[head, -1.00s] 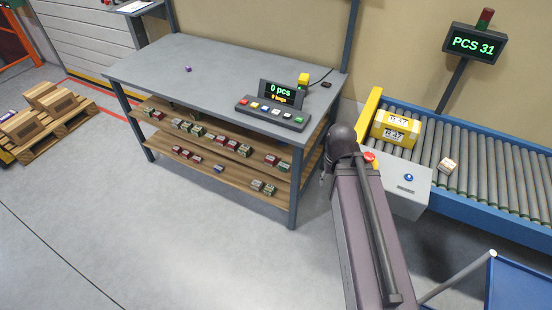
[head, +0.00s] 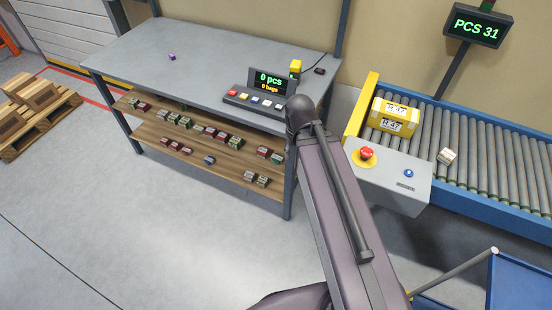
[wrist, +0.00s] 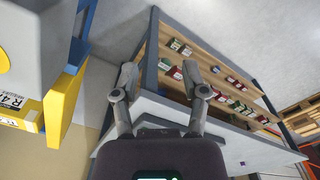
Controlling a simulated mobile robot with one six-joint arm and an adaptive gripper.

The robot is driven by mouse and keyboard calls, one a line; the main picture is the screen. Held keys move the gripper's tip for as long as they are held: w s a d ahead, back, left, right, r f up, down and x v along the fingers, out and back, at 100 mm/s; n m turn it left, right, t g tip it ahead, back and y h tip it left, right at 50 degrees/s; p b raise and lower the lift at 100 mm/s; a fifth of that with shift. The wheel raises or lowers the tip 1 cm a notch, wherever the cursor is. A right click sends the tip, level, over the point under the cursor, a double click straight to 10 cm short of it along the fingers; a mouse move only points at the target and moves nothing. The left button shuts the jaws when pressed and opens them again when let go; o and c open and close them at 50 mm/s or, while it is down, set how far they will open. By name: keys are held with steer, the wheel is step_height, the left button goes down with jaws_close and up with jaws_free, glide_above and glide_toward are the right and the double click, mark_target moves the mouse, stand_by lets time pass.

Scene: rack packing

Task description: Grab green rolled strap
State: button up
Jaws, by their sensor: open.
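Several small red, green and blue items sit on the two wooden shelves under the grey table. Greenish ones (head: 250,177) show near the front right of the lower shelf, and others (head: 171,118) on the upper shelf. They are too small to tell which is a green rolled strap. In the wrist view, greenish items (wrist: 180,47) show on a shelf beyond the fingers, seen upside down. My gripper (wrist: 160,72) is open and empty, apart from the shelf items. In the head view my arm hides it.
The grey table (head: 190,55) carries a button panel with a display (head: 268,82) and a small purple item (head: 172,57). A conveyor (head: 510,165) with a yellow box (head: 394,117) stands at right. A post (head: 288,185) bounds the shelves. The floor in front is clear.

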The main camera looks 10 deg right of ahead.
steer(key=o, duration=0.3)
steer(key=shift+o, duration=0.6)
steer(key=shift+f, duration=0.15)
steer(key=w+f+n+t+h+b, duration=0.1)
steer(key=w+f+n+h+b, duration=0.1)
steer(key=w+f+n+b, duration=0.4)
steer(key=w+a+f+n+t+h+b, duration=0.1)
steer(key=f+n+h+b, duration=0.15)
steer(key=f+b, duration=0.65)
steer(key=w+f+n+t+h+b, duration=0.2)
steer(key=w+f+n+b, duration=0.3)
steer(key=b, duration=0.5)
steer(key=w+a+f+n+t+h+b, duration=0.1)
steer(key=w+a+f+n+b, duration=0.3)
steer(key=b, duration=0.6)
steer(key=w+a+f+n+t+h+b, duration=0.2)
steer(key=w+a+f+n+t+b, duration=0.2)
steer(key=f+n+b, duration=0.5)
steer(key=shift+w+a+f+b, duration=0.2)
steer(key=shift+a+f+b, duration=0.1)
steer(key=shift+b, duration=0.4)
steer(key=shift+d, duration=0.1)
